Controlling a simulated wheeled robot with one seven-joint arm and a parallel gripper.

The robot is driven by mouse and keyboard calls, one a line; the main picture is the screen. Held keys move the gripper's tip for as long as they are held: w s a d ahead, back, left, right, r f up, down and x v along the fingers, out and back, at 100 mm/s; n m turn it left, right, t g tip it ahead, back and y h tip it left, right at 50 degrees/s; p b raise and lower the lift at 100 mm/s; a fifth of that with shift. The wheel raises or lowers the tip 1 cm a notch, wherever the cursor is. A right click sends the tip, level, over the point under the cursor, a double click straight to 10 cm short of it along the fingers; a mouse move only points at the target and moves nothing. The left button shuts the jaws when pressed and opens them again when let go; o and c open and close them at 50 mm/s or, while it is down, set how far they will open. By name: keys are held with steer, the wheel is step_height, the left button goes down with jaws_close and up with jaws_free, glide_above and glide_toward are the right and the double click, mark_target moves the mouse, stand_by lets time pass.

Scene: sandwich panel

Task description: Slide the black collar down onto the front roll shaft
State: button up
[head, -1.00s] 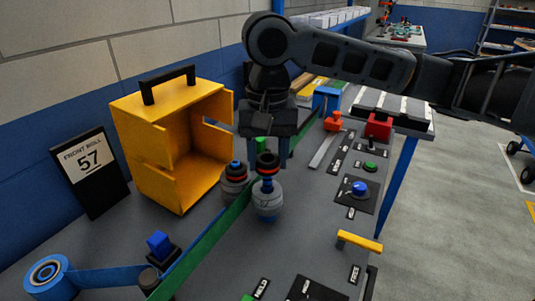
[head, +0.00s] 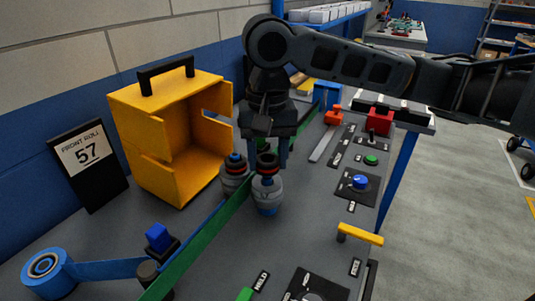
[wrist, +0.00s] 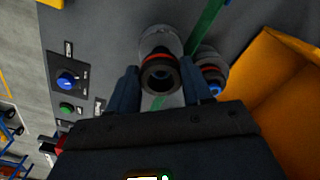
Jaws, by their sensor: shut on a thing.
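The front roll (head: 268,192) is grey and upright on the bench. The black collar (head: 267,160) sits at its top, in line with it, with a red band (head: 267,169) just below the collar's upper part. No blue shaft shows between collar and roll. In the wrist view the collar (wrist: 160,74) is a dark ring between the two fingers, with a dim bluish shaft end inside its bore. My gripper (head: 268,146) points down and is shut on the collar. How far the collar sits from its seat cannot be told.
A rear roll (head: 234,177) with a blue tip stands close behind left. A green belt (head: 195,250) passes the rolls. The yellow open box (head: 160,140) is left. A blue knob (head: 360,182), green button (head: 370,159) and yellow handle (head: 360,236) are right.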

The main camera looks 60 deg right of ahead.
steer(key=shift+f, duration=0.15)
steer(key=shift+f+b, duration=0.8)
steer(key=shift+f, duration=0.45)
steer(key=o, duration=1.1)
steer(key=shift+o, duration=0.2)
steer(key=shift+r, duration=0.15)
step_height(320, 180, up, 8)
steer(key=p, duration=0.8)
steer(key=shift+a, duration=0.1)
